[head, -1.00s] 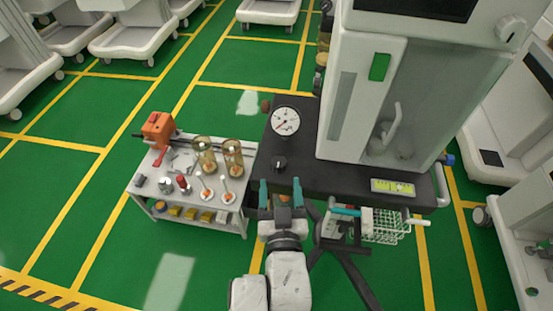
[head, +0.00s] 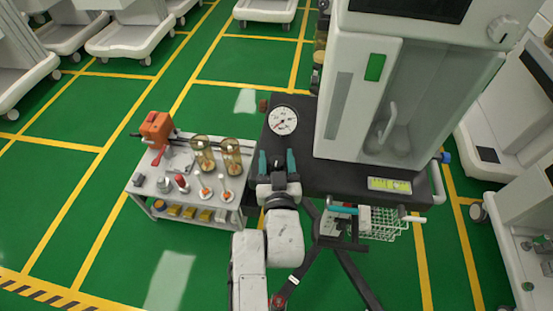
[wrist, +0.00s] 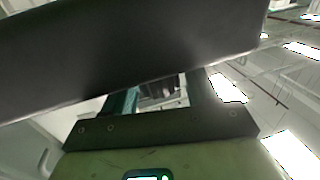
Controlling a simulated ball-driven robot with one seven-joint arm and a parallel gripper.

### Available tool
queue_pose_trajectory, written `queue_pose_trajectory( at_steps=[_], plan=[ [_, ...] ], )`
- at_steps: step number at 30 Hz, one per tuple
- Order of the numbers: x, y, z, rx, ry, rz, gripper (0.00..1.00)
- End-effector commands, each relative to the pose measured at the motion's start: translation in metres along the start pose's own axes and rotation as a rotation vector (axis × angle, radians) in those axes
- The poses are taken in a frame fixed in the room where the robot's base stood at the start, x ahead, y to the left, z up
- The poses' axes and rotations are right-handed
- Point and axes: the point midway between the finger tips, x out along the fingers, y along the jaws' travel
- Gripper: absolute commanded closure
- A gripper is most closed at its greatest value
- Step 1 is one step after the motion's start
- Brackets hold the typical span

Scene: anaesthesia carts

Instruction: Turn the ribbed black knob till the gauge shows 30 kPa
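The round white gauge (head: 283,120) stands at the left end of the black cart top in the head view. Its scale is too small to read. My gripper (head: 277,161) is open below the gauge in the picture, at the front left of the cart top, its teal-and-dark fingers apart. The black knob does not stand out in the head view. In the wrist view, a dark ribbed piece, seemingly the knob (wrist: 158,91), shows between the fingers of my gripper (wrist: 163,98). I cannot tell whether they touch it.
The black cart top (head: 330,182) carries a tall white cabinet (head: 360,95) to the right. A white side trolley (head: 150,190) with glass jars (head: 203,155) and an orange device (head: 157,128) is close on the left. Green floor is free farther left.

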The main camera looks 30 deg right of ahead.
Motion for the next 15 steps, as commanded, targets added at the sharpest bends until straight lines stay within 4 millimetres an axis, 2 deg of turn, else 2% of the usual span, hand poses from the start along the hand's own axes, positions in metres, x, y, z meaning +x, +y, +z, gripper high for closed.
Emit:
queue_pose_trajectory(
  at_steps=[2,13,15],
  plan=[
    [-0.0001,0.0,-0.0001,0.0,0.0,0.0,0.5],
    [-0.0002,-0.0001,-0.0001,0.0,0.0,0.0,0.86],
    [-0.0002,-0.0001,-0.0001,0.0,0.0,0.001,0.86]
  ],
)
